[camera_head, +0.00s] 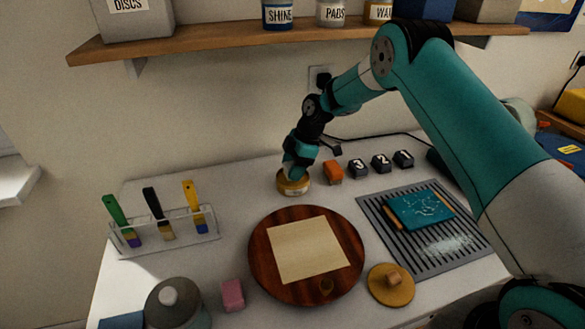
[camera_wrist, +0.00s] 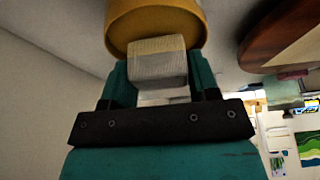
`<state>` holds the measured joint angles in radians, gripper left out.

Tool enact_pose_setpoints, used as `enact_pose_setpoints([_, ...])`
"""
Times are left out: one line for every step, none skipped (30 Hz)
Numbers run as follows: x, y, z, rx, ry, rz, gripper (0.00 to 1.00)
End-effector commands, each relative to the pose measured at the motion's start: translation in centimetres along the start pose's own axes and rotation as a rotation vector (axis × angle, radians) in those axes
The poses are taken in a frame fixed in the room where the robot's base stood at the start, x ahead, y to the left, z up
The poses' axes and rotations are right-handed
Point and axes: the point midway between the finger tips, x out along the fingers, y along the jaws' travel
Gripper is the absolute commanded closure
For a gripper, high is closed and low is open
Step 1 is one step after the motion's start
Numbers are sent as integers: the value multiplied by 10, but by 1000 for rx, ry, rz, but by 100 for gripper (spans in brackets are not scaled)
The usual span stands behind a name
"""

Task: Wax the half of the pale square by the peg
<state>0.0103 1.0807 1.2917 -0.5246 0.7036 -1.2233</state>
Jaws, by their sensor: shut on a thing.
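My gripper (camera_head: 297,172) points down at the back of the table, over a round yellow tin (camera_head: 293,186). In the wrist view it is shut on a pale, cloth-textured block (camera_wrist: 157,62), which is at the mouth of the yellow tin (camera_wrist: 150,22); whether the block touches the inside is hard to tell. The pale square (camera_head: 306,250) lies flat on a round dark-red wooden board (camera_head: 262,267). A small brown peg (camera_head: 326,287) stands on the board near the square's front edge.
An orange block (camera_head: 333,171) and dark numbered blocks (camera_head: 381,164) stand right of the tin. A grey ribbed mat (camera_head: 428,258) holds a teal piece (camera_head: 420,209). A brush rack (camera_head: 168,238) is at left; a pink block (camera_head: 232,295) and grey pot (camera_head: 175,306) are in front.

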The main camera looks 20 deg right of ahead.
Motion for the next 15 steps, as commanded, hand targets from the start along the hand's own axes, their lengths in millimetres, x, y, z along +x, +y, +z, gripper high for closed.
enact_pose_setpoints([-7,0,-3,0,0,1,64])
enact_pose_setpoints([-9,0,-4,0,0,1,64])
enact_pose_setpoints([-12,0,-5,-1,1,1,64])
enact_pose_setpoints([-15,0,-6,-1,1,2,64])
enact_pose_setpoints([-17,0,-7,-1,1,2,64])
enact_pose_setpoints([-20,0,-8,-1,1,2,64])
enact_pose_setpoints([-23,0,-10,-1,1,2,64])
enact_pose_setpoints([-26,0,-11,-2,1,3,64])
enact_pose_setpoints([-29,0,-12,-2,1,3,64])
enact_pose_setpoints([-31,0,-13,-2,1,3,64])
enact_pose_setpoints([-33,0,-14,-2,1,2,64])
enact_pose_setpoints([-36,0,-15,-2,1,2,64])
enact_pose_setpoints([-39,0,-16,-2,0,2,64])
enact_pose_setpoints([-41,0,-17,-2,0,2,64])
enact_pose_setpoints([-44,0,-18,-1,0,2,64])
